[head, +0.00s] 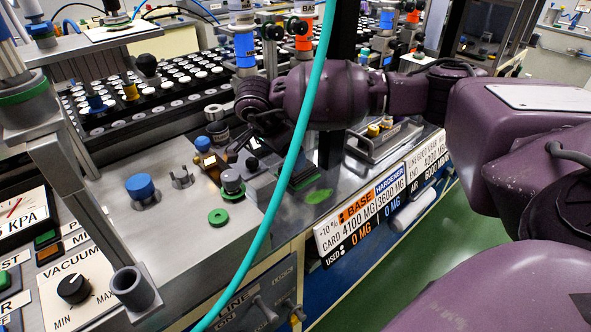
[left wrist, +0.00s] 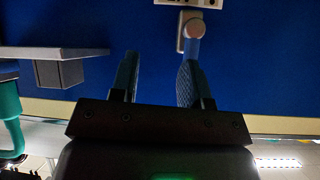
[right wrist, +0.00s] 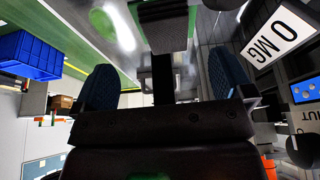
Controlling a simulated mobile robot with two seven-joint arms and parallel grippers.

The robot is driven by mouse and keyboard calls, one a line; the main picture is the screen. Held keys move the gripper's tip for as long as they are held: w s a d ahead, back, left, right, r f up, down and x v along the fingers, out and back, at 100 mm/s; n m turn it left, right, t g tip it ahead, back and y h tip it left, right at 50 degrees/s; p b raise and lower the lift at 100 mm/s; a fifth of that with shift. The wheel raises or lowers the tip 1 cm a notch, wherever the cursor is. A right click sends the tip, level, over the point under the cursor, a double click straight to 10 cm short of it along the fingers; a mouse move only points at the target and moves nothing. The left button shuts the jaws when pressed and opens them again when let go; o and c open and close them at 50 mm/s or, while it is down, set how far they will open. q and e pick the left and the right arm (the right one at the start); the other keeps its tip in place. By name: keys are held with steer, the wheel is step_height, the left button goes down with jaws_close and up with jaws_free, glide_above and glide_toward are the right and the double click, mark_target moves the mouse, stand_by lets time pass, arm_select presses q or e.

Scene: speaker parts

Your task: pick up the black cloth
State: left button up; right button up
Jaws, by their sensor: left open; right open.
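I cannot make out a black cloth for certain in any view. My right gripper (head: 240,147) is above the grey metal bench top in the head view, its fingers dark and small there. In the right wrist view my right gripper (right wrist: 163,78) is open, its two blue-grey fingers wide apart with no cloth between them. My left gripper (left wrist: 158,62) shows only in the left wrist view. It is open and empty, facing a blue panel. My right forearm and a teal cable hide part of the bench in the head view.
A teal cable (head: 308,100) crosses the head view from top to bottom. A blue knob (head: 140,186), a green ring (head: 218,217) and a dark-topped grey knob (head: 232,182) are on the bench. A tray of black and white caps (head: 170,95) lies behind. Label cards (head: 345,232) line the front edge.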

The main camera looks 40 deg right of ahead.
mark_target(291, 170)
steer(key=x, duration=0.2)
steer(key=shift+d+f, duration=0.1)
steer(key=shift+f, duration=0.25)
steer(key=shift+w+d+f, duration=0.15)
steer(key=shift+d+f, duration=0.15)
steer(key=shift+f, duration=0.35)
steer(key=x, duration=0.2)
steer(key=b+x, duration=0.1)
steer(key=x, duration=0.1)
steer(key=shift+w+d, duration=0.1)
steer(key=shift+w, duration=0.15)
steer(key=shift+c, duration=0.5)
steer(key=c, duration=0.9)
steer(key=shift+r, duration=0.15)
